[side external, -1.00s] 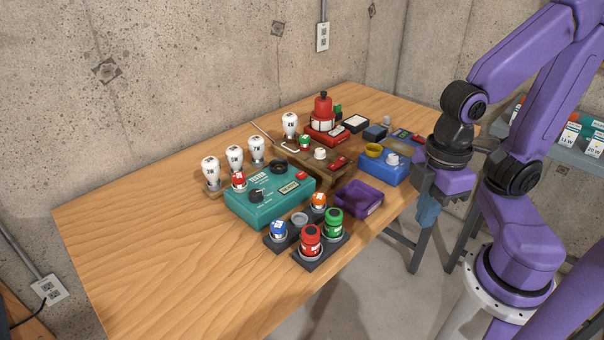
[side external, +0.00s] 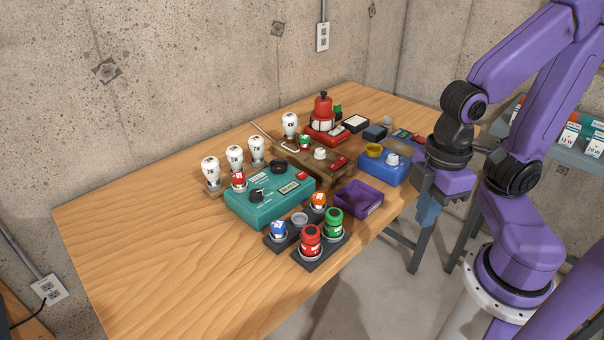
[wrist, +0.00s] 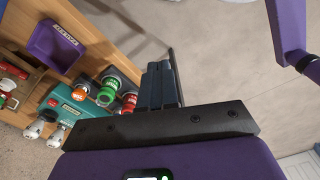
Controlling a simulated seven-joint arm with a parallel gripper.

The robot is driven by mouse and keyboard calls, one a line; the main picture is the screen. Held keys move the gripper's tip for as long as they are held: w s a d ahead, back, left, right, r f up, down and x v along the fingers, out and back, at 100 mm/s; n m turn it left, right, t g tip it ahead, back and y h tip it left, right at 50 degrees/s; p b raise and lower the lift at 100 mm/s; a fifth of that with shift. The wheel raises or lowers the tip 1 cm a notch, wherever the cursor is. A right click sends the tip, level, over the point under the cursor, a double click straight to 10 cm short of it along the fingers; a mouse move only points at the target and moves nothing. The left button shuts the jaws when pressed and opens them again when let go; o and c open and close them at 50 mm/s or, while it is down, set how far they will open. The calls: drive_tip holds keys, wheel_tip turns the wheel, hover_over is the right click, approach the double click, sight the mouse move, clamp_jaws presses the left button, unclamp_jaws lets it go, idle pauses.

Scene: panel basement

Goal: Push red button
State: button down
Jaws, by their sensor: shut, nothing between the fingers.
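Several things here are red, and I cannot tell for certain which is the button. A red cylinder-shaped piece (side external: 311,240) stands upright on a dark base at the table's front edge, beside a green one (side external: 334,222). A small red piece (side external: 301,175) is on the teal box (side external: 262,209), and a red-topped piece (side external: 239,181) stands at its back left. In the wrist view, red (wrist: 129,102) and green (wrist: 107,92) pieces show left of the fingers. My gripper (side external: 426,215) is shut and empty, pointing down past the table's right front edge, apart from everything.
A purple tray (side external: 360,200) and a blue box (side external: 384,169) lie between my gripper and the teal box. White bulbs (side external: 234,158) stand behind it. A red lantern-like object (side external: 322,107) is at the back. The table's left part (side external: 140,230) is clear.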

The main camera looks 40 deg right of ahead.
idle(0.7)
drive_tip(key=w+a+t+y, duration=0.1)
drive_tip(key=w, duration=0.5)
drive_tip(key=w+a+t+y, duration=0.1)
drive_tip(key=w, duration=0.5)
drive_tip(key=w+a+t+y, duration=0.1)
drive_tip(key=w+a, duration=0.1)
drive_tip(key=w, duration=0.4)
drive_tip(key=shift+a+f+m+t, duration=0.1)
drive_tip(key=shift+f+m+t, duration=0.2)
drive_tip(key=shift+t, duration=0.1)
drive_tip(key=w+d+t, duration=0.2)
drive_tip(key=w+d, duration=0.1)
drive_tip(key=w, duration=0.6)
drive_tip(key=t+h, duration=0.2)
drive_tip(key=t, duration=0.1)
hover_over(304, 175)
drive_tip(key=shift+r+m, duration=0.3)
drive_tip(key=shift+r, duration=0.15)
drive_tip(key=shift+f, duration=4.4)
drive_tip(key=shift+f+y, duration=0.15)
drive_tip(key=shift+y, duration=0.15)
